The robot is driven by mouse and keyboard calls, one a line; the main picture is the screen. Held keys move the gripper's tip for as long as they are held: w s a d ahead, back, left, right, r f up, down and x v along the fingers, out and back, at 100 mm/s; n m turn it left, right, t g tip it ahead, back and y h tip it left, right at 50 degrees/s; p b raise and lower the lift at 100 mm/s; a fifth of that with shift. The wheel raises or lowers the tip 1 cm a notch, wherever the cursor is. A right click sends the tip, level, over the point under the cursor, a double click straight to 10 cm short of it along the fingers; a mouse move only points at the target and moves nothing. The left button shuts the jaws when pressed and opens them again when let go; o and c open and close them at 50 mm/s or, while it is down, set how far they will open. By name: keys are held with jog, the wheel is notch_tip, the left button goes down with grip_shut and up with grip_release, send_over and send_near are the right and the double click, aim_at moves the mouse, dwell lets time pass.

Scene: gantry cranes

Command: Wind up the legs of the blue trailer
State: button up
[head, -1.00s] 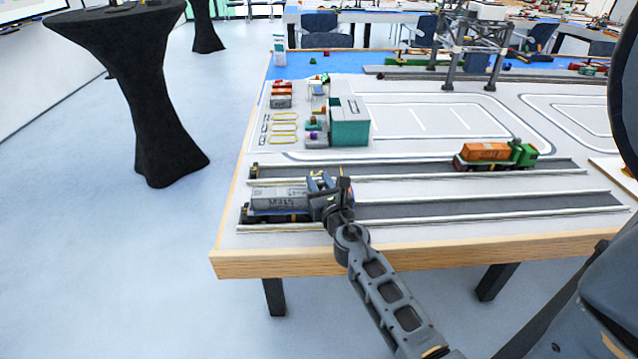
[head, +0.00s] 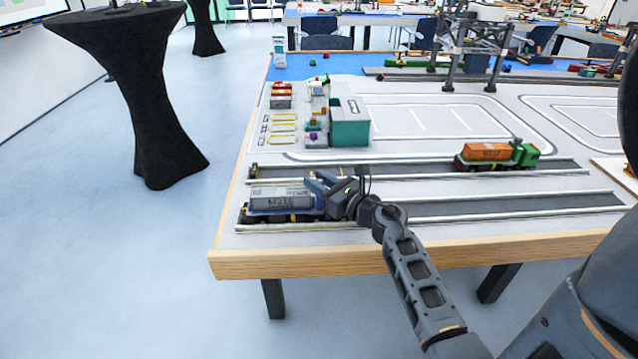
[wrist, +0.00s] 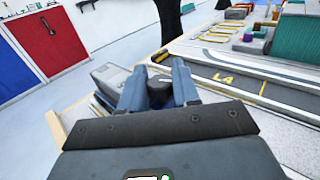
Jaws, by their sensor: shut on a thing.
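The blue trailer (head: 262,216) carries a grey container (head: 282,198) and stands on the near lane at the left end of the table. Its grey load also shows in the wrist view (wrist: 108,76), left of the fingers. My gripper (head: 318,183) is at the trailer's right end, its blue fingers pointing left. In the wrist view my gripper (wrist: 158,78) is shut on a small dark knob (wrist: 158,80) between its fingertips. The trailer's legs are too small or hidden to make out.
An orange container (head: 487,152) on a green truck (head: 526,153) stands on the lane behind, to the right. A teal building (head: 349,130) is further back. A gantry crane (head: 472,50) stands at the rear. The near lane right of my gripper is clear.

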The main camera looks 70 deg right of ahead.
dwell(0.4)
jog(key=o, duration=1)
jog(key=shift+b+v, duration=0.8)
jog(key=shift+v, duration=3.1)
